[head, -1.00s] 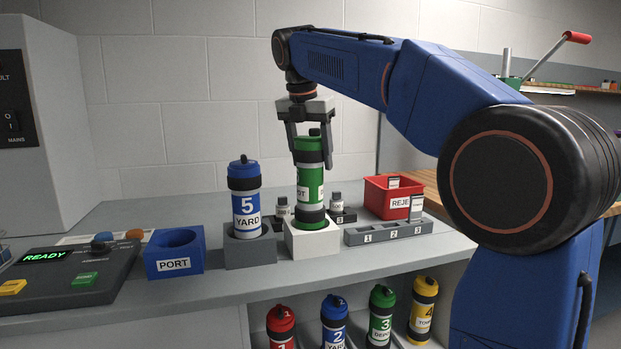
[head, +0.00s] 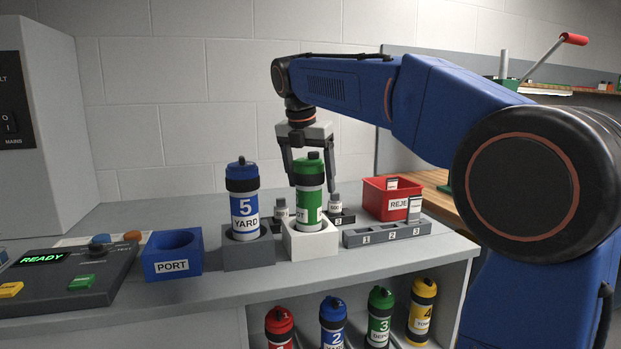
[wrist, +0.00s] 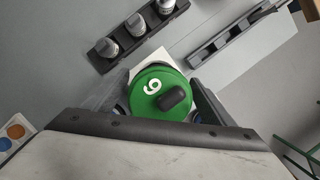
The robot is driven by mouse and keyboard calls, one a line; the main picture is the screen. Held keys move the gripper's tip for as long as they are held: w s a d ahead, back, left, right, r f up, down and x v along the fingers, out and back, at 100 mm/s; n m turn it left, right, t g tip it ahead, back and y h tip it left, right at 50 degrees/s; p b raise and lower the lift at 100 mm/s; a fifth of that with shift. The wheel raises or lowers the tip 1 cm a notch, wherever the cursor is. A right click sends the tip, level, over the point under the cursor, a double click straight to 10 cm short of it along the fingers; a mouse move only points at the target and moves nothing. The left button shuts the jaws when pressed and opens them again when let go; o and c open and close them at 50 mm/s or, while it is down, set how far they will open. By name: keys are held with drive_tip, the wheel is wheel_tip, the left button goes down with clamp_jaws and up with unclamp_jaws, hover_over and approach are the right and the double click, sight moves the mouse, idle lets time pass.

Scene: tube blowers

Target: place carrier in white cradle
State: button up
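The green carrier (head: 309,203), marked 6 on its lid, stands upright in the white cradle (head: 312,243), its lower end inside the block. In the wrist view its green lid (wrist: 158,92) is centred between my fingers. My gripper (head: 312,182) points down with one finger on each side of the carrier's upper part. The fingers look slightly apart from it, so my gripper appears open around the carrier. The carrier's bottom is hidden in the cradle, whose white corner (wrist: 152,59) shows in the wrist view.
Blue carrier 5 (head: 244,207) stands in a grey cradle (head: 248,254) just left. The blue PORT block (head: 173,267) and control panel (head: 60,283) are farther left. A grey numbered rack (head: 385,236) and red bin (head: 385,206) are right. Small bottles (head: 281,209) stand close behind.

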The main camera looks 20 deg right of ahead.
drive_tip(key=shift+r, duration=0.1)
drive_tip(key=v, duration=1.2)
drive_tip(key=shift+s, duration=0.1)
